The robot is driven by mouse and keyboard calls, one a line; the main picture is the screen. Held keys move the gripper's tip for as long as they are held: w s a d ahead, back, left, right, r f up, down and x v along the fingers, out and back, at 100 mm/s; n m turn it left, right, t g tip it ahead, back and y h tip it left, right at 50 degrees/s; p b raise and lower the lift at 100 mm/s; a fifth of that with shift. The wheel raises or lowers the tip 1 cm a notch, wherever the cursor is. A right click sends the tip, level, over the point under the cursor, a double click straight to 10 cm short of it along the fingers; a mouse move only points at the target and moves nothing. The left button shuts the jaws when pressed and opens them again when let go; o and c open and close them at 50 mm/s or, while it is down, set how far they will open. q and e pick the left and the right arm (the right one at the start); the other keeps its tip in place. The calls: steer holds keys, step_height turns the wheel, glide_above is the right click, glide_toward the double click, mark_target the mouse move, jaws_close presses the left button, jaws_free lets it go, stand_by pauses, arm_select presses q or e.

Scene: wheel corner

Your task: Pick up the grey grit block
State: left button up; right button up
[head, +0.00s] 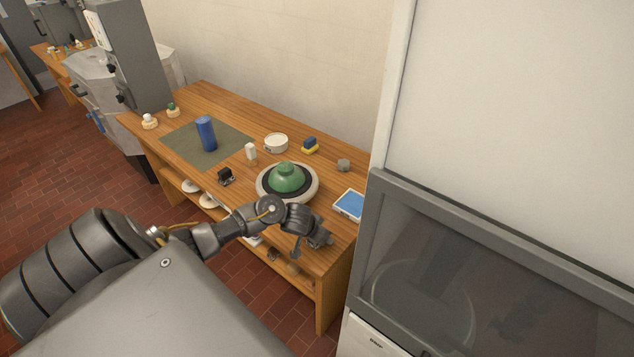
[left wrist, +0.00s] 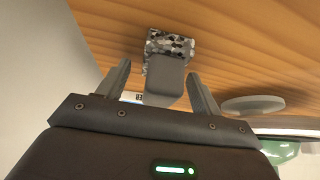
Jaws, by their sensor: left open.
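The grey grit block (left wrist: 164,80) shows in the left wrist view, with a plain grey body and a speckled black-and-white part against the wooden top. My left gripper (left wrist: 159,70) is open, with one finger on each side of the block and a visible gap on both sides. In the head view my left gripper (head: 314,240) is low over the front right part of the bench, and it mostly hides the block there. My right gripper is not in view.
A grey-framed cabinet (head: 380,240) stands close on the right.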

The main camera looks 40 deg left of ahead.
arm_select(q)
steer(key=shift+r, duration=0.1)
steer(key=shift+c, duration=0.8)
steer(key=c, duration=1)
steer(key=shift+r, duration=0.55)
step_height(320, 180, up, 2)
steer(key=shift+r+p, duration=0.25)
steer(key=shift+p, duration=0.4)
steer(key=s+a+r+p, duration=0.1)
steer(key=s+a+r, duration=0.5)
steer(key=s+r, duration=0.3)
steer(key=shift+s+a+r+p, duration=0.2)
steer(key=shift+s+p, duration=0.1)
steer(key=shift+s, duration=1.45)
